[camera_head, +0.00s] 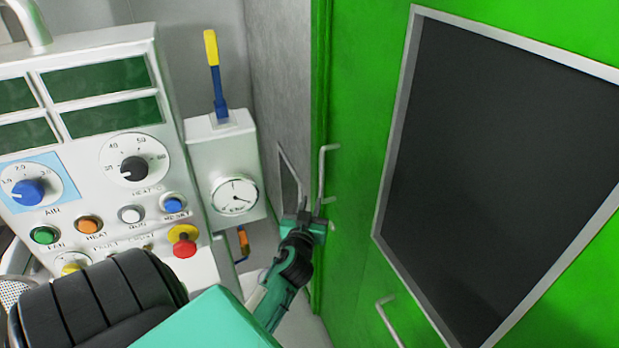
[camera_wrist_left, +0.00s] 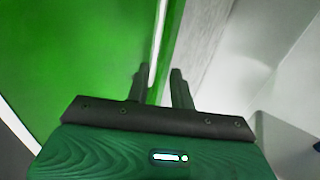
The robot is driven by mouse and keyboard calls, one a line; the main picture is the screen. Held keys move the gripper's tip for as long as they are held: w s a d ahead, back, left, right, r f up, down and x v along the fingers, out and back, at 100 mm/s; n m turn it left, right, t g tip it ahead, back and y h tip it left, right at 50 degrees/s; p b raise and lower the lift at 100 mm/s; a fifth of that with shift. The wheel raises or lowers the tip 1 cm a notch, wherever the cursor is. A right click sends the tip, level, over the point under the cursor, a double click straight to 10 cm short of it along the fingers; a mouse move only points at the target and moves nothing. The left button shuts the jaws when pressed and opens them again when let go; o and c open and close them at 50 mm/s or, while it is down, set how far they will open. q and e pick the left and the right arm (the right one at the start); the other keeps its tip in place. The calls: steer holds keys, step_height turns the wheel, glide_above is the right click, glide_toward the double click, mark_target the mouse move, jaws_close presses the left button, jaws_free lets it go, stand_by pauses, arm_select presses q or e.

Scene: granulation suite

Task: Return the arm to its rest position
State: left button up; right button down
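My left arm comes in from the bottom left of the head view in teal and black. My left gripper (camera_head: 310,206) is in front of the near edge of the green door, close to its upright metal handle (camera_head: 323,172). In the left wrist view the two dark fingers (camera_wrist_left: 160,88) stand apart, with a pale vertical bar (camera_wrist_left: 159,55) showing between and beyond them. I cannot tell whether the fingers touch the handle. My right gripper is in neither view.
The green door (camera_head: 360,100) with a dark window (camera_head: 500,170) fills the right. A control panel (camera_head: 90,120) with knobs and buttons stands at the left. Beside it is a box with a gauge (camera_head: 235,196) and a yellow-and-blue lever (camera_head: 215,75). A second handle (camera_head: 388,320) is lower down.

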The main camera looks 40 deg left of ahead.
arm_select(q)
steer(key=s+d+f+m+g+h, duration=0.2)
steer(key=d+f, duration=0.2)
steer(key=f, duration=0.8)
steer(key=s+d+f+m+g+h, duration=0.1)
steer(key=s+d+f+g+h, duration=0.15)
steer(key=f, duration=1.05)
steer(key=s+d+f+m+g+h, duration=0.15)
steer(key=d+f, duration=0.35)
steer(key=f, duration=0.7)
steer(key=s+d+f+m+g+h, duration=0.1)
steer(key=s+d+f+g+h, duration=0.15)
steer(key=s+f, duration=0.65)
steer(key=s+d+f+m+g+h, duration=0.1)
steer(key=s+d+f+m+g, duration=0.15)
steer(key=s+f, duration=0.6)
steer(key=s+d+f+g, duration=0.1)
steer(key=s+f, duration=0.2)
steer(key=s, duration=0.7)
steer(key=s+d+f+g, duration=0.1)
steer(key=s+f, duration=0.3)
steer(key=s, duration=0.6)
steer(key=shift+s+d+f+m+g, duration=0.25)
steer(key=shift+s+m+g, duration=0.15)
steer(key=shift+g, duration=0.2)
steer(key=shift+w, duration=0.15)
